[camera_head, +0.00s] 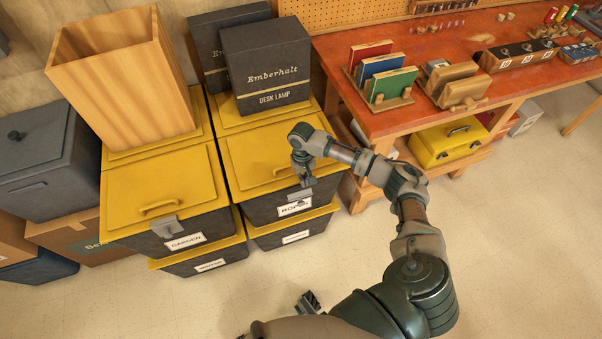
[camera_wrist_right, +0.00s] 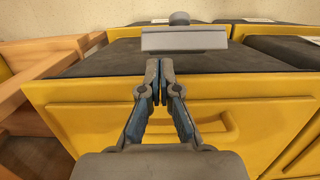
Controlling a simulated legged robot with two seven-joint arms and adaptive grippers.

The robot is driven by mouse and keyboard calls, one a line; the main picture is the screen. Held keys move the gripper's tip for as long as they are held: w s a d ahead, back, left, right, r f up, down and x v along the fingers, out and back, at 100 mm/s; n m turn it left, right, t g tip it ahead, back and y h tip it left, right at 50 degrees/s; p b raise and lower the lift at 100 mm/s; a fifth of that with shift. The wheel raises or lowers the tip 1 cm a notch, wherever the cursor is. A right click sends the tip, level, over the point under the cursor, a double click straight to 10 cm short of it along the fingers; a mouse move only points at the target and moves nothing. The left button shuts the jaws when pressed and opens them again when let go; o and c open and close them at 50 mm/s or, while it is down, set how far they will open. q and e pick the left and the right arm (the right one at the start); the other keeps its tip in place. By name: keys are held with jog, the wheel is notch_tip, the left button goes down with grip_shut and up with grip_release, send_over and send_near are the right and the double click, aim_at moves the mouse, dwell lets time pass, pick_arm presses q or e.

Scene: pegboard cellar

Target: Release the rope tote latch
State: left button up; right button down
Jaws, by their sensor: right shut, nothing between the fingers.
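The rope tote (camera_head: 264,201) is a dark bin with a yellow lid (camera_head: 250,158) and a white label, partly covered by my gripper. The lid and its handle (camera_wrist_right: 215,130) fill the lower wrist view. Its latch (camera_wrist_right: 185,40) is a grey bar with a round knob, beyond my fingertips in the wrist view; in the head view my gripper mostly hides it. My right gripper (camera_head: 305,180) is shut and empty over the tote's front edge; its fingertips (camera_wrist_right: 160,66) point at the latch. I cannot tell whether they touch it. A small dark part at the bottom may be my left gripper (camera_head: 308,302).
The garden tote (camera_head: 165,195), with a grey latch, stands left of the rope tote. Both rest on other yellow-lidded totes. Desk lamp boxes (camera_head: 265,65) and a wooden bin (camera_head: 120,75) stand behind. The red workbench (camera_head: 440,105) is at right; the front floor is clear.

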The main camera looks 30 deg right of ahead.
jog(key=f, duration=0.3)
jog(key=shift+s+d, duration=0.1)
jog(key=shift+d, duration=0.25)
jog(key=shift+s+f+b, duration=0.1)
jog(key=shift+f+b, duration=0.2)
jog(key=shift+f, duration=0.2)
pick_arm(q)
jog(key=shift+w+r, duration=0.2)
jog(key=shift+r, duration=0.95)
pick_arm(e)
jog(key=shift+a+r, duration=0.15)
jog(key=shift+a, duration=0.3)
pick_arm(q)
jog(key=shift+f, duration=0.1)
